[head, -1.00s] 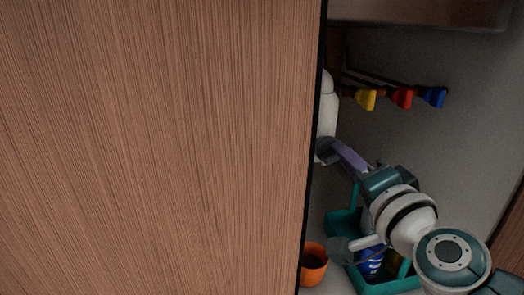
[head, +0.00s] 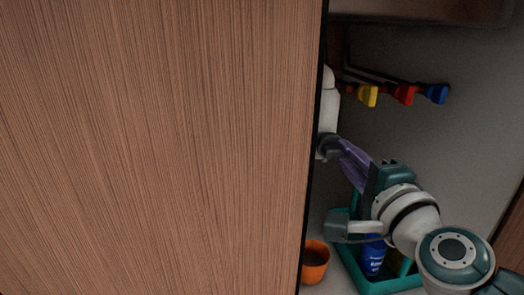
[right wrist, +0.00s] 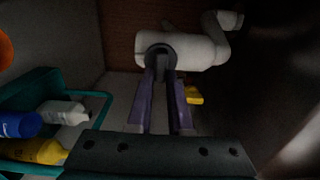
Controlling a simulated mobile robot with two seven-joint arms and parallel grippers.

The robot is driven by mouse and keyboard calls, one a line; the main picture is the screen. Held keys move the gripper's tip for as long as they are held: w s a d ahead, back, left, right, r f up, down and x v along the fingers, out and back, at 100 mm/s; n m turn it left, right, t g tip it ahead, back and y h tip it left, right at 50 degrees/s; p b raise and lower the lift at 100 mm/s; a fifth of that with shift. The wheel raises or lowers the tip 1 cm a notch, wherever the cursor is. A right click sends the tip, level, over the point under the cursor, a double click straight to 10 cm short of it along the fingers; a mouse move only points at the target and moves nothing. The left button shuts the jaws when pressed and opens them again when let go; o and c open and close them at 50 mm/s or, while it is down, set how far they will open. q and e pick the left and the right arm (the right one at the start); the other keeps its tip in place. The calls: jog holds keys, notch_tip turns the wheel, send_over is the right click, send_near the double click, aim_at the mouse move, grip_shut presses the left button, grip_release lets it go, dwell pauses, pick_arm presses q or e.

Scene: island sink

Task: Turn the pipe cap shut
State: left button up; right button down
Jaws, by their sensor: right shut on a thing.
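The dark grey pipe cap (head: 328,148) is at the lower end of the white pipe (head: 328,108), beside the cabinet door's edge in the head view. In the right wrist view the cap (right wrist: 159,50) shows as a dark ring-shaped end on the white pipe (right wrist: 196,52). My right gripper (head: 338,151) has purple fingers and is shut on the cap; its fingertips (right wrist: 161,68) reach the cap in the wrist view. The fingers hide part of the cap, and how far it is turned cannot be told. My left gripper is not in view.
The wooden door (head: 150,150) fills the left side. Yellow (head: 368,95), red (head: 404,94) and blue (head: 437,93) valve handles are on the back wall. Below are an orange cup (head: 314,262) and a teal caddy (head: 392,286) holding a blue bottle (head: 372,257) and other bottles.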

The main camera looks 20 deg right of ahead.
jog(key=c, duration=0.8)
grip_release()
jog(key=p+v, duration=0.2)
jog(key=v, duration=0.8)
jog(key=shift+p, duration=0.3)
